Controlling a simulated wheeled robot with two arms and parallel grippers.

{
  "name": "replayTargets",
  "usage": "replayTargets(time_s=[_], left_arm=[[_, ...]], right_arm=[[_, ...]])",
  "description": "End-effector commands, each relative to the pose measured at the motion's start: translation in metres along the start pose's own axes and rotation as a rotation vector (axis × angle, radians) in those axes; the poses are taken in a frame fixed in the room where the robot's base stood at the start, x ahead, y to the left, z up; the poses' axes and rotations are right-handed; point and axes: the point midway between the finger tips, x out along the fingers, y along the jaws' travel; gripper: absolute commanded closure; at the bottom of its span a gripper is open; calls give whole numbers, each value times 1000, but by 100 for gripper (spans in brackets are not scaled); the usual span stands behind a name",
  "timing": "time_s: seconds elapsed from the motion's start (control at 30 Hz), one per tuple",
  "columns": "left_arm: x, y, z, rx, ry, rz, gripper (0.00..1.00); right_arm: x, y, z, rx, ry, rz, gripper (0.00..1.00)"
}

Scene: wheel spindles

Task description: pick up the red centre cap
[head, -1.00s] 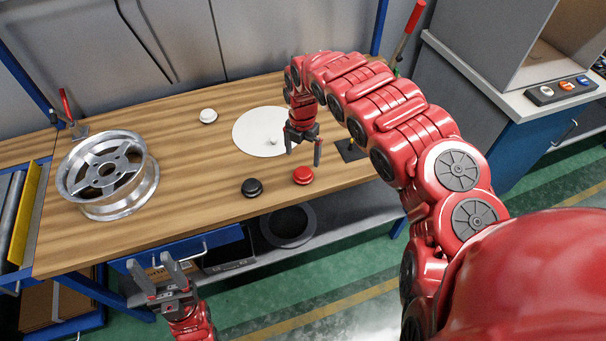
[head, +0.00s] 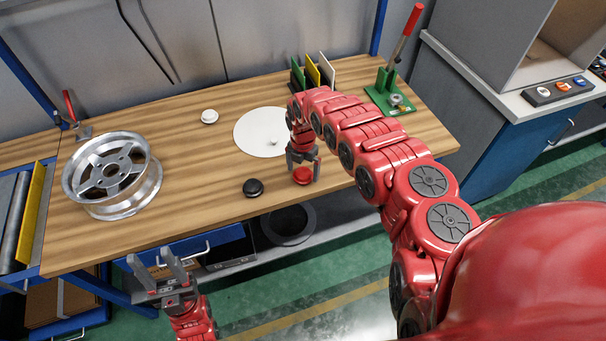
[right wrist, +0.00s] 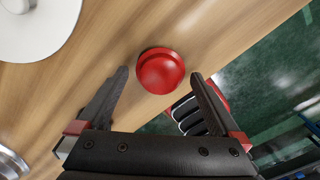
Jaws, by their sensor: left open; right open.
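The red centre cap (head: 302,175) lies on the wooden table near its front edge. In the right wrist view the red centre cap (right wrist: 161,71) is round and domed, just ahead of the fingertips and between their lines. My right gripper (head: 304,172) is open and points down at the cap; in the right wrist view its fingers (right wrist: 158,74) stand on either side with nothing between them. I cannot tell how far above the table the fingertips are. My left gripper (head: 156,260) is open and empty, in front of the table's front edge.
A black cap (head: 253,188) lies left of the red one, and a white cap (head: 209,116) farther back. A white disc (head: 262,132) lies behind the red cap. A silver wheel (head: 112,175) is at the left. A green fixture (head: 390,97) stands at the back right.

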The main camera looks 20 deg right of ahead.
Motion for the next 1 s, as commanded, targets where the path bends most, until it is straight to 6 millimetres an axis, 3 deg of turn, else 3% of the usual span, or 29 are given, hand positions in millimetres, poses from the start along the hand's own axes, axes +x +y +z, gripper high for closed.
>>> replayTargets(time_s=[0.07, 0.5, 0.57, 1.0], left_arm=[[0, 0, 0, 0, 0, 0, 50], [0, 0, 0, 0, 0, 0, 50], [0, 0, 0, 0, 0, 0, 50], [0, 0, 0, 0, 0, 0, 50]], right_arm=[[0, 0, 0, 0, 0, 0, 0], [0, 0, 0, 1, 1, 0, 79], [0, 0, 0, 1, 1, -1, 88], [-5, 6, -3, 0, 0, 0, 88]])
